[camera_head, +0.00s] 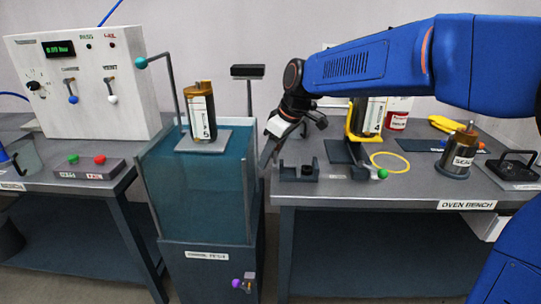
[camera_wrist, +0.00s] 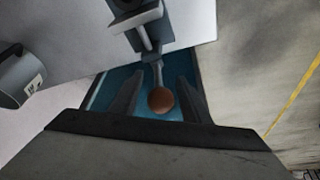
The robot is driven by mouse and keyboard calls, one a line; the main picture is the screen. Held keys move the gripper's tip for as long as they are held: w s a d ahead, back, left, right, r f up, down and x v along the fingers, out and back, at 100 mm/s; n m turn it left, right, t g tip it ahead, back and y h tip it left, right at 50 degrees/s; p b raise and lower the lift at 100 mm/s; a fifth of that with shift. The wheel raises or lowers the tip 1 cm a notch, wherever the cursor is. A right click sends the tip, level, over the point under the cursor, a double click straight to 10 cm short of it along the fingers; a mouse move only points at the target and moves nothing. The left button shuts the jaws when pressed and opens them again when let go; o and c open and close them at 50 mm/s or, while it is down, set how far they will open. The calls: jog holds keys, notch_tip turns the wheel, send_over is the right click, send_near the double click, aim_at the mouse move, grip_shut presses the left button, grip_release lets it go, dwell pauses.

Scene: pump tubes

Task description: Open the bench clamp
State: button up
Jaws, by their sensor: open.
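My gripper (camera_head: 267,153) is open and points down beside the left edge of the oven bench, next to the teal tank. In the wrist view its two dark fingers (camera_wrist: 159,84) stand on either side of a brown-orange ball knob (camera_wrist: 161,100). The knob sits on a short grey stem joined to a grey block fixture (camera_wrist: 147,35). The fingers appear apart from the knob; contact is not clear. In the head view the knob is hidden.
The oven bench (camera_head: 430,197) carries a yellow stand with a labelled canister (camera_head: 375,114), a green knob (camera_head: 382,174), a yellow ring (camera_head: 404,160) and a grey canister (camera_head: 459,155). The teal tank (camera_head: 195,205) with another canister (camera_head: 201,112) stands close left of my gripper.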

grip_shut()
jog(key=shift+w, duration=0.1)
jog(key=shift+w+f+m+g, duration=0.15)
jog(key=shift+w+g, duration=0.25)
jog(key=shift+g, duration=0.8)
jog(key=shift+w+f+m+g, duration=0.1)
jog(key=shift+w+m+g, duration=0.25)
jog(key=shift+g, duration=0.85)
jog(key=shift+w+f+m+g, duration=0.1)
jog(key=shift+w+g, duration=0.35)
jog(key=shift+g, duration=0.75)
grip_release()
